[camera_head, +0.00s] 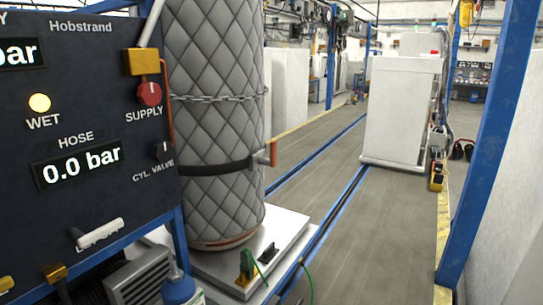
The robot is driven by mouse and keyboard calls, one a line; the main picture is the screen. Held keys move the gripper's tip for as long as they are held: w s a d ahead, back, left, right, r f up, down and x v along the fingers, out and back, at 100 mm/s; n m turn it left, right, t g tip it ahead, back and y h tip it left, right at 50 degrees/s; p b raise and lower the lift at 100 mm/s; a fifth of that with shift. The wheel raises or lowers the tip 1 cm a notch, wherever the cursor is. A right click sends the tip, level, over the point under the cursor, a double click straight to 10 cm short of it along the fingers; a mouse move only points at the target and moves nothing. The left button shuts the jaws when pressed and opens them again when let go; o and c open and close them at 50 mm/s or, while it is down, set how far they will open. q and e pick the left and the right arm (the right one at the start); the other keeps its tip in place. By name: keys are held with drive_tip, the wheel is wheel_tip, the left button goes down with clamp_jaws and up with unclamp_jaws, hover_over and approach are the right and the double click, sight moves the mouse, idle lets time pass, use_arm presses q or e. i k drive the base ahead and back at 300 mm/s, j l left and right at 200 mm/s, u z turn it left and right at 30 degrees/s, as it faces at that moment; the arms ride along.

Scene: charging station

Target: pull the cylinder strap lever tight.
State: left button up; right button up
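A tall cylinder in a grey quilted cover (213,95) stands upright on a pale base plate (290,225), right of the control panel. A dark strap (215,168) runs around its lower half. At the strap's right end is a grey buckle with a red-orange lever (273,153), standing out from the cylinder's right side. How tight the strap is cannot be told. Neither of my grippers shows in the head view.
The dark control panel (85,120), with gauges, knobs and a pale handle (100,233), fills the left. A chain (220,98) circles the cylinder higher up. A green hose (308,280) lies by the base. A blue post (490,140) stands at right.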

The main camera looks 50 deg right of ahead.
sight(272, 163)
drive_tip(key=z, duration=1.7)
